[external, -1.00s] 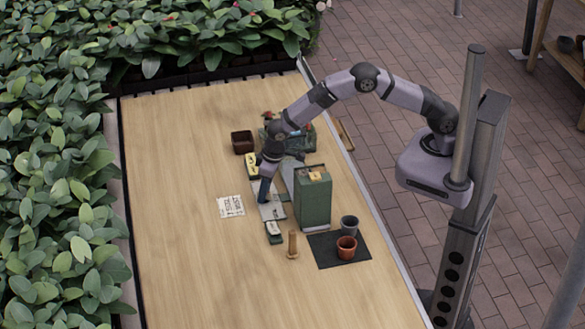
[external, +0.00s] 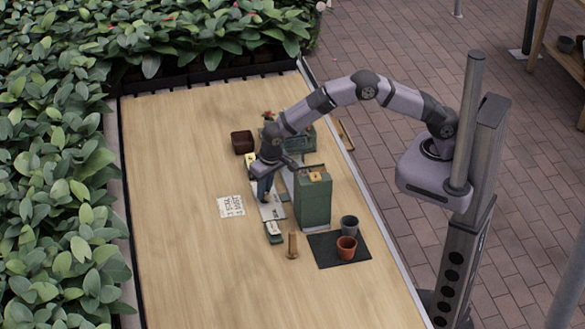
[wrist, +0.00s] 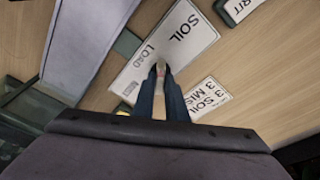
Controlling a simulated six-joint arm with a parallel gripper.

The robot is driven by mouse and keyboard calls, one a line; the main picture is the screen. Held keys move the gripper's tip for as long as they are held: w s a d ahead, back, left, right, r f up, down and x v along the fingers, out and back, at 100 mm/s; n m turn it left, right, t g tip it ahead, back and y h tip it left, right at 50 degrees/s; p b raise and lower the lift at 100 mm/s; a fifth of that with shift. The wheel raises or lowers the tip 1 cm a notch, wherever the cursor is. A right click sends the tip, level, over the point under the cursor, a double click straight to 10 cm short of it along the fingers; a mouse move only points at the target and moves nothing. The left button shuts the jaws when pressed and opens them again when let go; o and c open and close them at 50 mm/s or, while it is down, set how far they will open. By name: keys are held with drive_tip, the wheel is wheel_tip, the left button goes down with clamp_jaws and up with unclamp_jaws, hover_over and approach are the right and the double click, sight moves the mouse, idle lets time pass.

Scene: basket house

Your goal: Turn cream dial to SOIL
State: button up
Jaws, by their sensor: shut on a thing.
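My gripper (external: 264,197) points down over a white panel (external: 273,211) left of the green box. In the wrist view, its blue fingers (wrist: 160,70) are closed on a small pale piece, which I take to be the cream dial (wrist: 160,66). The fingers hide most of the dial, so its exact pointing is hard to tell. The white panel (wrist: 184,32) in the wrist view reads SOIL beyond the fingertips and LOAD beside them.
The green box (external: 314,203) stands close to the right of my gripper. A note card (external: 231,206) lies left. A wooden peg (external: 292,246), terracotta pot (external: 346,247) and grey pot (external: 349,226) stand nearer the front. A brown pot (external: 242,142) stands behind. The table's left side is clear.

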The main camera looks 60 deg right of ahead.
drive_tip(key=shift+s+f, duration=0.2)
drive_tip(key=shift+f, duration=0.1)
drive_tip(key=shift+s+f+m, duration=0.1)
drive_tip(key=shift+m, duration=0.5)
drive_tip(key=o, duration=0.9)
drive_tip(key=shift+f, duration=0.1)
drive_tip(key=shift+c, duration=0.2)
drive_tip(key=o, duration=0.6)
drive_tip(key=shift+d, duration=0.15)
drive_tip(key=shift+c, duration=0.2)
drive_tip(key=shift+w+r, duration=0.2)
drive_tip(key=shift+r, duration=0.05)
drive_tip(key=shift+r, duration=0.15)
